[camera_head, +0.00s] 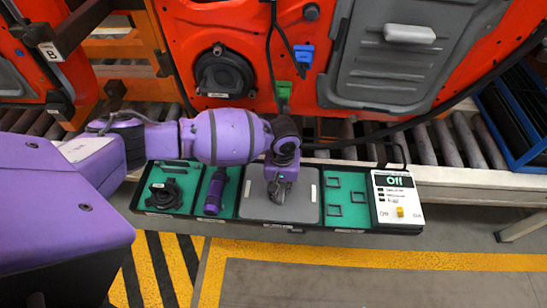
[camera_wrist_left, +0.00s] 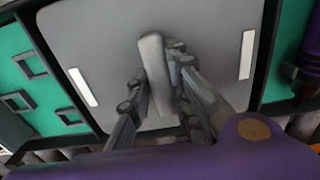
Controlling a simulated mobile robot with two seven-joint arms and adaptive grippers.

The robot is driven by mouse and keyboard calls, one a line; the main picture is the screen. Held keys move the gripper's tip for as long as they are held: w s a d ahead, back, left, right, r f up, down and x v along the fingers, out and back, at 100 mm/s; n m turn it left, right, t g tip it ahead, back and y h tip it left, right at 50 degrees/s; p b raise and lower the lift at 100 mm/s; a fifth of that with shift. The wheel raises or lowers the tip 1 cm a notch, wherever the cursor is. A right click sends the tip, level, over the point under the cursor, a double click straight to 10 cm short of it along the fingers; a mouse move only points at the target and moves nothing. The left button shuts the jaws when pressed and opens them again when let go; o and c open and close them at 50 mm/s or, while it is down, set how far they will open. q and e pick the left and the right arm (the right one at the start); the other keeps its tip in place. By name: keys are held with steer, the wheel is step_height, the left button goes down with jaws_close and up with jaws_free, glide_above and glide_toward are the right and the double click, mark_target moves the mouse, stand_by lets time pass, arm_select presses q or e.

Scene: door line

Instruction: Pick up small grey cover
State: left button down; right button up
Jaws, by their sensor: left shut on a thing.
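The small grey cover (camera_head: 300,208) lies flat in the middle of a shallow dark tray (camera_head: 345,231). It is a rounded grey panel with a white strip near each side and a raised grey handle (camera_wrist_left: 155,75) at its centre. It fills most of the left wrist view (camera_wrist_left: 218,40). My left gripper (camera_head: 281,187) reaches down onto the cover's middle, its fingers (camera_wrist_left: 162,108) closed on the handle from both sides. The cover looks seated in the tray; whether it is slightly lifted I cannot tell. My right gripper is not in view.
The tray also holds a purple-and-black tool (camera_head: 215,190), a round black part (camera_head: 165,194) and several small dark square frames (camera_head: 333,197). A white control box (camera_head: 397,198) reading "Off" sits at its right end. Behind are a roller conveyor (camera_head: 460,140) and an orange door (camera_head: 235,30) with a larger grey panel (camera_head: 395,60).

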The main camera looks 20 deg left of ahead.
mark_target(281, 186)
arm_select(q)
steer(key=shift+r, duration=0.45)
step_height(281, 186, up, 3)
steer(key=shift+w+r, duration=0.1)
steer(key=shift+w, duration=0.05)
steer(key=s+d+r+m+p, duration=0.1)
steer(key=s+d+r+p, duration=0.1)
steer(key=s+d+r, duration=0.85)
steer(key=w+a+r+m, duration=0.2)
steer(key=a+r, duration=1.1)
steer(key=r, duration=0.2)
steer(key=shift+r, duration=0.15)
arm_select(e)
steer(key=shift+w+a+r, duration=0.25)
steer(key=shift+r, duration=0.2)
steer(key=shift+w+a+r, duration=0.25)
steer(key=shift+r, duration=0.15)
